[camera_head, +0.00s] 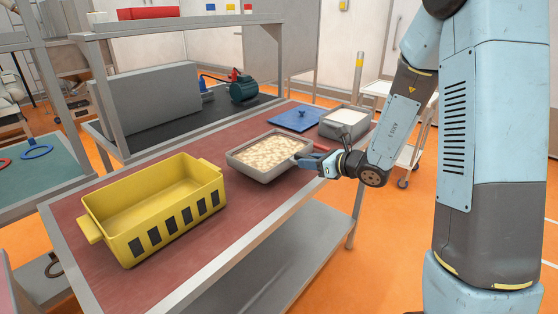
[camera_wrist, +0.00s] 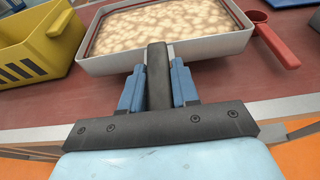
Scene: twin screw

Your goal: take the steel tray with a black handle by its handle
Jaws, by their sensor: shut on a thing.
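The steel tray (camera_head: 262,166) with pale, mottled contents is at the near right part of the red-brown bench top. In the wrist view the tray (camera_wrist: 205,51) fills the top middle, with its black handle (camera_wrist: 158,62) pointing toward me. My gripper (camera_head: 308,162) reaches the handle from the right. In the wrist view the blue fingers of my gripper (camera_wrist: 158,88) stand on both sides of the handle and are shut on it. The tray looks level; I cannot tell whether it touches the bench.
A yellow crate (camera_head: 135,192) stands left of the tray. A red scoop (camera_wrist: 276,42) lies close to the tray's right side. A blue lid (camera_head: 299,119) and a grey container with white contents (camera_head: 344,121) are farther back. Free bench top lies between crate and tray.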

